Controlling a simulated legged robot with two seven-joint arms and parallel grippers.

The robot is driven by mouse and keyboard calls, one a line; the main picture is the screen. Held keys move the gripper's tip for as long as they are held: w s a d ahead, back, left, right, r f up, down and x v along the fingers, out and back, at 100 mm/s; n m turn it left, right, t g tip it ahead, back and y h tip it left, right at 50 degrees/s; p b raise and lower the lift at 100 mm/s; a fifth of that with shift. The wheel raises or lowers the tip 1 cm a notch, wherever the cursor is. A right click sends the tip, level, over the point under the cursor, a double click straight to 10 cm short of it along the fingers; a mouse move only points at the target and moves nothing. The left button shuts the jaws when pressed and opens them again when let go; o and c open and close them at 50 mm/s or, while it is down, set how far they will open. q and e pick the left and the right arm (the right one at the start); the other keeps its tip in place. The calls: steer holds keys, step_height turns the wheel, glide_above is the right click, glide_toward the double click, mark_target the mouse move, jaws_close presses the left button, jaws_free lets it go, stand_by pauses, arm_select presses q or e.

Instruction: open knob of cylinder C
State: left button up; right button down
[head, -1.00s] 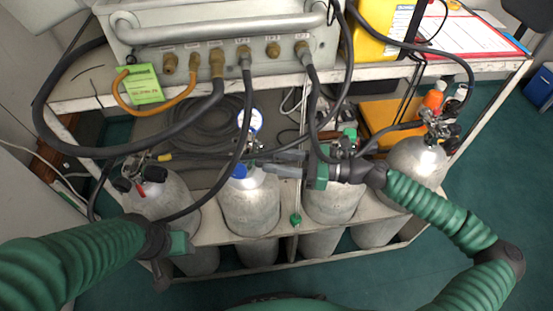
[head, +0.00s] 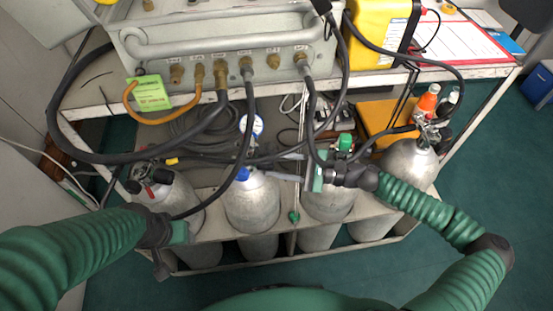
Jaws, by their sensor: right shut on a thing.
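Several silver cylinders stand in the rack under the panel. The second from the left (head: 252,207) has a blue knob (head: 243,174) at its valve. The third (head: 328,203) has a green knob (head: 344,142). No letter shows that tells which is C. My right gripper (head: 268,167) comes in from the right, in front of the third cylinder's valve. Its fingers point left and are shut on the blue knob; the exact contact is hard to see. My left gripper (head: 172,250) is low in front of the leftmost cylinder (head: 170,200), its fingers partly hidden.
Black hoses (head: 250,120) loop from the panel (head: 215,65) down over the valves.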

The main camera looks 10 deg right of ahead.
steer(key=n, duration=1)
steer(key=shift+f+g, duration=0.3)
steer(key=n, duration=0.4)
steer(key=shift+f+b, duration=0.1)
steer(key=shift+b, duration=0.25)
steer(key=n+b, duration=0.1)
steer(key=n, duration=0.3)
steer(key=shift+f+g, duration=0.1)
steer(key=shift+g, duration=0.2)
steer(key=n+b, duration=0.2)
steer(key=n, duration=0.1)
steer(key=shift+n, duration=0.3)
steer(key=n+b, duration=0.2)
steer(key=n, duration=0.1)
steer(key=shift+n, duration=0.3)
steer(key=shift+n+b, duration=0.9)
steer(key=shift+n, duration=0.4)
